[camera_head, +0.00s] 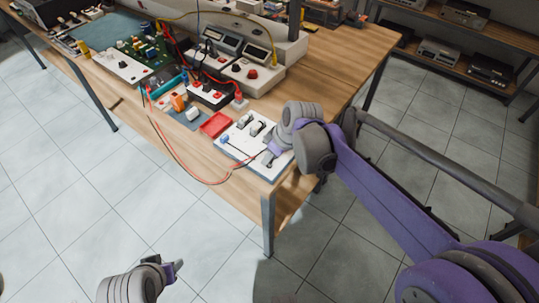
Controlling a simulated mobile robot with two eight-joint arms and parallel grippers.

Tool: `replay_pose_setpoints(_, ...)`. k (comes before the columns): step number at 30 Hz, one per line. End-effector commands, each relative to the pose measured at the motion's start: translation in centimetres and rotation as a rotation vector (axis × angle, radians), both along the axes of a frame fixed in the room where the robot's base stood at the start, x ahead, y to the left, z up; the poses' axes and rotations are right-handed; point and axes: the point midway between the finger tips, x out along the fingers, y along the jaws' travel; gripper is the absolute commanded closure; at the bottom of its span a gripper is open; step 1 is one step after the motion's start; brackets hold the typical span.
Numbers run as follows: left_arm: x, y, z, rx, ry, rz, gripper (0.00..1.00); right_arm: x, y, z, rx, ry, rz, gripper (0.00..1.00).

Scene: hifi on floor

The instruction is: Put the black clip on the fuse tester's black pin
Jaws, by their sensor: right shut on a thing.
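The fuse tester looks to be the white board (233,151) with small fuse holders (252,127) at the bench's near right corner. My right gripper (269,160) is low over its right part, shut on a small dark thing that looks like the black clip. The gripper and wrist cover part of the board. The black pin cannot be made out, and I cannot tell whether the clip touches it. A red and black lead (205,181) loops from the left to the board near this gripper. My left gripper (170,267) is far from the board, above the floor at the bottom; its opening is unclear.
A red tray (215,125) sits left of the board. Behind are a power box with red knobs (212,93), meters (240,50) and a green circuit board (140,48). The wooden bench (330,60) is bare at right. Shelves with equipment (455,60) stand behind.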

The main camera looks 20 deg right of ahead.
Motion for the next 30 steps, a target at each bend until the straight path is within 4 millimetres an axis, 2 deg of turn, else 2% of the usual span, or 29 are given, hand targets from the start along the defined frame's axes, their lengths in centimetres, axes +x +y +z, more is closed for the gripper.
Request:
replay_pose_setpoints(13,-0.02,0.00,-0.15,0.000,0.000,0.000,0.50,0.00,0.00,-0.23,0.000,0.000,0.000,1.00)
replay_pose_setpoints(14,-0.02,0.00,-0.15,0.000,0.000,0.000,0.50,0.00,0.00,-0.23,0.000,0.000,0.000,0.72)
replay_pose_setpoints(19,-0.02,0.00,-0.15,0.000,0.000,0.000,0.50,0.00,0.00,-0.23,0.000,0.000,0.000,0.42)
replay_pose_setpoints(30,0.00,0.00,-0.07,0.000,0.000,0.000,0.50,-0.14,-0.11,0.22,0.000,0.000,0.000,0.41)
